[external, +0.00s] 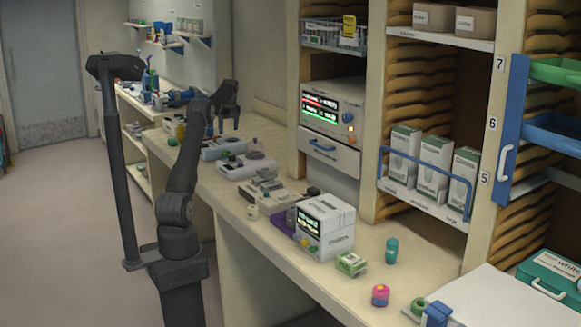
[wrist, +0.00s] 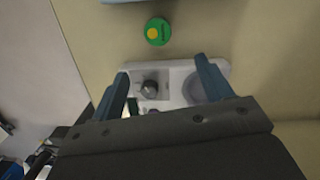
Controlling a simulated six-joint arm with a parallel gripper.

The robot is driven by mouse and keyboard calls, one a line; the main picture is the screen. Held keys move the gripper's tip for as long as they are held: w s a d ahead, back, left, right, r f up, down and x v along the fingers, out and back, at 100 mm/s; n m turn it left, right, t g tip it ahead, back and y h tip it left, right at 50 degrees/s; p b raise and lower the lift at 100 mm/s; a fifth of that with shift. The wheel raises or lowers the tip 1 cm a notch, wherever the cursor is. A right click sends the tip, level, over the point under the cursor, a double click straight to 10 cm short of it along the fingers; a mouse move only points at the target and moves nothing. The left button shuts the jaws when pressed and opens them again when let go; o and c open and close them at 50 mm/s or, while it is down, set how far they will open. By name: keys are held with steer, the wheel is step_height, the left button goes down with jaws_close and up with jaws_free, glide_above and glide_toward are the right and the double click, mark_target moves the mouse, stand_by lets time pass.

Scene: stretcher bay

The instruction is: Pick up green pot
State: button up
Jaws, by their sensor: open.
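The green pot (wrist: 158,31) shows from above in the wrist view, near the top centre, as a round green top with a yellow spot. It stands on the counter beyond my fingertips, apart from them. In the external view a small green thing (external: 172,142) at the counter's far left looks like the same pot, though it is tiny there. My gripper (wrist: 162,88) is open, with nothing between its two blue-grey fingers. In the external view my gripper (external: 228,123) hangs above the far part of the counter.
A white device (wrist: 180,82) with a dark knob and round recess lies below my fingers, between me and the pot. A pale blue edge (wrist: 135,1) shows beyond the pot.

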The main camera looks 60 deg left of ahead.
mark_target(227, 153)
steer(key=f, duration=0.3)
steer(key=a+f, duration=0.1)
steer(key=f, duration=0.6)
steer(key=shift+s+a+f, duration=0.1)
steer(key=shift+s+a, duration=0.05)
steer(key=shift+s+a+f, duration=0.1)
steer(key=shift+a+f, duration=0.05)
steer(key=shift+f, duration=0.7)
steer(key=shift+s+a+f, duration=0.1)
steer(key=shift+a+f, duration=0.1)
steer(key=shift+f, duration=0.7)
steer(key=shift+s+a+f, duration=0.1)
steer(key=shift+a+f, duration=0.05)
steer(key=shift+f, duration=0.7)
steer(key=c, duration=1.1)
